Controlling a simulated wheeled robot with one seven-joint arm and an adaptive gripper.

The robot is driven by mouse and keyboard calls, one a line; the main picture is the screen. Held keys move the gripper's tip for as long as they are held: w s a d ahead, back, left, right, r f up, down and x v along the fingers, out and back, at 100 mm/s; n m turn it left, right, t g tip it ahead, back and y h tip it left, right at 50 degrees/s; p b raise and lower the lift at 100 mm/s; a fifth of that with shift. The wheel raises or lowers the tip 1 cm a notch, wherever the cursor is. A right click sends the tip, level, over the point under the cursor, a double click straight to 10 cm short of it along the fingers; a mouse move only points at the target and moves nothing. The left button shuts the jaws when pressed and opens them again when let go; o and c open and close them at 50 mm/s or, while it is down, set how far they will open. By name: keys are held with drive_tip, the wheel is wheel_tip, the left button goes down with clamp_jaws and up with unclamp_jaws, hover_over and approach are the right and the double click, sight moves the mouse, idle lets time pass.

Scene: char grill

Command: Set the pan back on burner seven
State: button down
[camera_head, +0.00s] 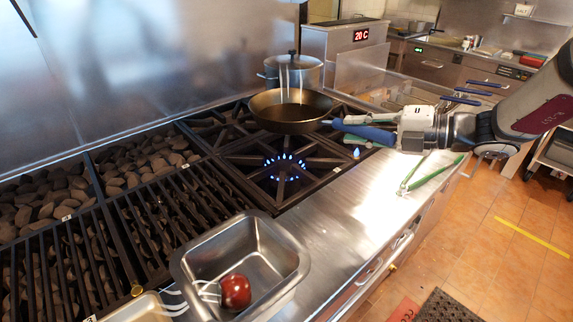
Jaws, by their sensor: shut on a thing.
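The dark frying pan (287,122) is over the grates at the back of the stove, its bowl level and looking empty. I cannot tell whether it rests on the grate or hangs just above it. Its blue handle (362,132) points right, toward my gripper (392,135). My gripper is shut on the handle, with its fingertips partly hidden. A lit burner (287,178) with blue flames and no pan on it is in front of the pan. No burner number is readable, so I cannot tell which is seven.
A lidded steel pot (293,74) stands behind the pan. A fryer with a red display (361,36) is at the back. Green tongs (432,175) lie on the steel counter. A steel tray (285,262) holds a dark red round thing (236,292). A char grill (110,235) fills the left.

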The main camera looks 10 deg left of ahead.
drive_tip(key=shift+s+a+f+n+g+b, duration=0.15)
drive_tip(key=shift+s+f+n+g+b, duration=0.25)
drive_tip(key=shift+f+g, duration=0.15)
drive_tip(key=shift+s+f+b, duration=0.1)
drive_tip(key=shift+f+b, duration=0.65)
drive_tip(key=shift+f, duration=4.3)
drive_tip(key=c, duration=1.4)
unclamp_jaws()
drive_tip(key=shift+f, duration=0.15)
drive_tip(key=shift+c, duration=0.2)
drive_tip(key=shift+r, duration=0.25)
drive_tip(key=p+v, duration=0.1)
drive_tip(key=v, duration=1)
drive_tip(key=shift+d+f, duration=0.1)
drive_tip(key=shift+d, duration=0.45)
